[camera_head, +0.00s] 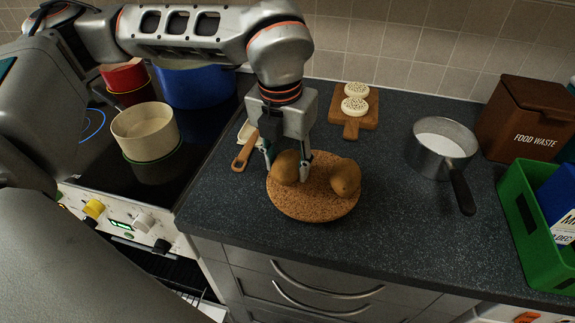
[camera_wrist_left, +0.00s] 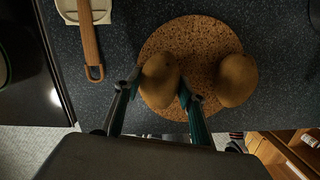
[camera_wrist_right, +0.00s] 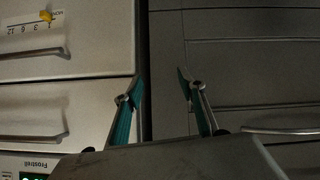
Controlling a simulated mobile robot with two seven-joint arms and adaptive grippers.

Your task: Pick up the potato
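Two brown potatoes rest on a round cork mat (camera_head: 312,207) on the dark counter. The left potato (camera_head: 286,168) is between the fingers of my left gripper (camera_head: 287,162). In the left wrist view this potato (camera_wrist_left: 159,80) sits between the two fingertips (camera_wrist_left: 160,82), very close to both; contact is not clear. The fingers stand about as wide apart as those of my empty right gripper. The right potato (camera_head: 345,178) lies apart, outside the grip. My right gripper (camera_wrist_right: 161,80) is open and empty in front of the drawer fronts, and is not seen in the head view.
A wooden-handled utensil (camera_head: 245,151) lies left of the mat. A small board (camera_head: 352,122) with two round pale items is behind. A saucepan (camera_head: 441,148), a food waste box (camera_head: 528,118) and a green crate (camera_head: 535,235) stand right. Pots (camera_head: 146,133) occupy the hob.

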